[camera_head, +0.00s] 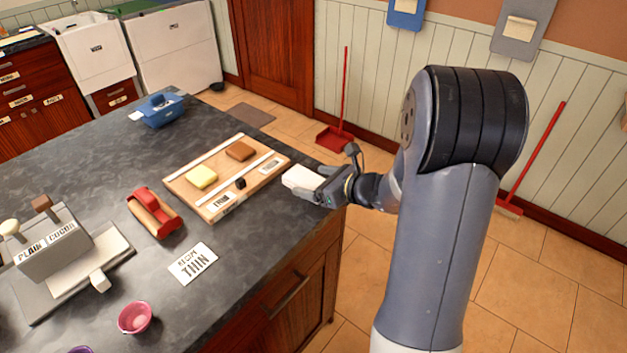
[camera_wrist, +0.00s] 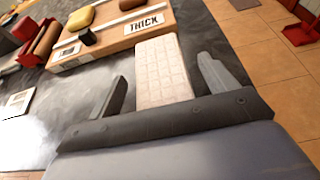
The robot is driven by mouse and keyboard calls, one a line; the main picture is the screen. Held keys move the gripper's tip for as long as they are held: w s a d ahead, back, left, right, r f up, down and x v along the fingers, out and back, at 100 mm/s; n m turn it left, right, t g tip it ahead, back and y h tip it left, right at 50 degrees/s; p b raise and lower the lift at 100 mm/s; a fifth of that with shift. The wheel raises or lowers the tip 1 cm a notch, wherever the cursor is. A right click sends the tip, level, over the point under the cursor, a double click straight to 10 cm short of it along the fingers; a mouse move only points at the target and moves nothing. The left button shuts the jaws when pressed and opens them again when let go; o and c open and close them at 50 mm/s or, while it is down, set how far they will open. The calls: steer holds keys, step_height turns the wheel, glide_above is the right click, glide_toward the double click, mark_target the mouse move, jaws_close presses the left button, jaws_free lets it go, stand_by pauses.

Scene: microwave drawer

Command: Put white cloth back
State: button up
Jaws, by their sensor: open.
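The white cloth (camera_wrist: 163,72) is a small quilted rectangle lying on the dark counter, beside the wooden board. In the head view the white cloth (camera_head: 301,178) shows near the counter's right edge, just right of the board. My gripper (camera_head: 322,187) is low over that edge. In the wrist view my gripper's (camera_wrist: 164,84) two fingers are apart, one on each side of the cloth, with a gap visible at the left finger. The cloth's near end runs down to the gripper's palm edge, and whether it touches there is hidden.
The wooden board (camera_head: 211,213) holds a yellow block (camera_head: 201,176), a brown block (camera_head: 239,151) and labels. A red roller tool (camera_head: 154,212), a recipe card (camera_head: 193,263), a pink bowl (camera_head: 135,318) and a blue container (camera_head: 161,110) stand around it. The front counter has clear patches.

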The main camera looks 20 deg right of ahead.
steer(key=v, duration=1.1)
steer(key=shift+s, duration=0.2)
steer(key=shift+d, duration=0.15)
